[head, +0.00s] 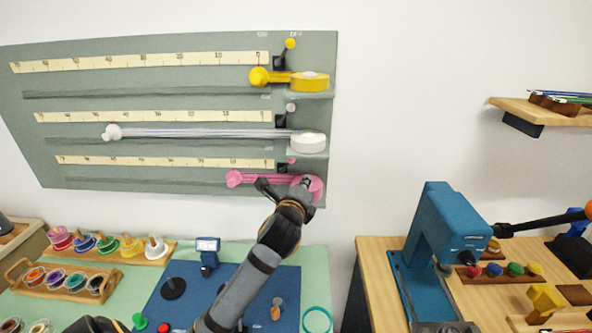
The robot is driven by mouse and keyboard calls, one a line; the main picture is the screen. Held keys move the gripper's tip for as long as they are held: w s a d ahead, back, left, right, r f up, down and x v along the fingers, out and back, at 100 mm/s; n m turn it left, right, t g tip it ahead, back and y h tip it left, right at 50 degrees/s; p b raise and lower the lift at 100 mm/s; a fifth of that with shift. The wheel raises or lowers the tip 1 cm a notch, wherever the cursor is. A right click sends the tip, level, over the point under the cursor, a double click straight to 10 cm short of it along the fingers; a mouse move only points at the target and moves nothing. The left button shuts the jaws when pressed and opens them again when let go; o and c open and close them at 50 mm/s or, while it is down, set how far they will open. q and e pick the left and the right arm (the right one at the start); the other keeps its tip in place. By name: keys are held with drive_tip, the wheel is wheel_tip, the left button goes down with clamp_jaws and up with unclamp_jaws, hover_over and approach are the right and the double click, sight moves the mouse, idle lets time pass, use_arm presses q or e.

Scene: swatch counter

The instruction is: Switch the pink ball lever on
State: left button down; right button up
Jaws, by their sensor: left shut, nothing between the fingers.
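A small pink ball (291,161) shows at the right end of the lowest row of the grey-green wall board (200,93). My left gripper (290,190) is shut and empty, in front of the pink spool and just below the pink ball. I cannot tell whether it touches the lever. My right gripper is not in view.
A yellow ball lever (290,43) and a white ball lever (291,107) sit above, beside yellow (310,80) and white (308,142) spools. Below are spool racks (70,283) and a blue mat (180,300). A blue press (440,225) stands at right.

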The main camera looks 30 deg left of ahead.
sight(287, 165)
use_arm(q)
drive_tip(key=shift+x, duration=1.1)
drive_tip(key=a+p, duration=0.1)
drive_tip(key=a+r+p, duration=0.1)
drive_tip(key=shift+w+a+r, duration=0.15)
drive_tip(key=shift+a+r, duration=0.15)
drive_tip(key=shift+a, duration=0.05)
drive_tip(key=shift+a+r, duration=0.15)
drive_tip(key=shift+a, duration=0.4)
drive_tip(key=shift+d, duration=0.1)
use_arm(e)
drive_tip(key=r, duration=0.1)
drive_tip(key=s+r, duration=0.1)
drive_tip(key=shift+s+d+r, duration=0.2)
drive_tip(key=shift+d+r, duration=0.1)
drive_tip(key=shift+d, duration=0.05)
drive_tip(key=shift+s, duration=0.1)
